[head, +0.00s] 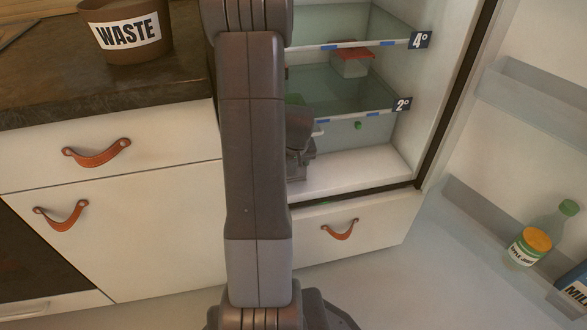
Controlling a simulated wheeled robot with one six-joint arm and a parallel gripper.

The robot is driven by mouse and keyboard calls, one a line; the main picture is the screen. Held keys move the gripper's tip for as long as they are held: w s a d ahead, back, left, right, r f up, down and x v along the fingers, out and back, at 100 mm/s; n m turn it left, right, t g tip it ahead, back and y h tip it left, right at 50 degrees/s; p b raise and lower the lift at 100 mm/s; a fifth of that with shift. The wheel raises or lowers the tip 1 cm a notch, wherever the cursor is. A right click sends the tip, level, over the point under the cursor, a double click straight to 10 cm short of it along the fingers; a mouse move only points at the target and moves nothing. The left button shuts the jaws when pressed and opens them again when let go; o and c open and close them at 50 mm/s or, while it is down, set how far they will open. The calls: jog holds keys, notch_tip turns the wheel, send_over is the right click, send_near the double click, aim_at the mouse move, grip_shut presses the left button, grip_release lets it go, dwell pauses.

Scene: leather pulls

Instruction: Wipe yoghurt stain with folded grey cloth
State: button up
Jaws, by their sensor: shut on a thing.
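My gripper (301,150) is inside the open fridge, low above the white fridge floor (360,172). My own arm hides most of it, and only its right side shows. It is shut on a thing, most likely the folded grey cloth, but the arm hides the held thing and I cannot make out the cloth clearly. No yoghurt stain can be made out on the visible part of the fridge floor. The part behind my arm is hidden.
Glass shelves marked 4° (419,40) and 2° (402,104) are above the gripper. A red-lidded container (352,63) stands between them. The open door (545,105) holds bottles (528,247) at right. A waste pot (127,35) stands on the left counter. The right fridge floor looks clear.

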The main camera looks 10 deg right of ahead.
jog(key=shift+r+p, duration=1.85)
jog(key=shift+r, duration=0.85)
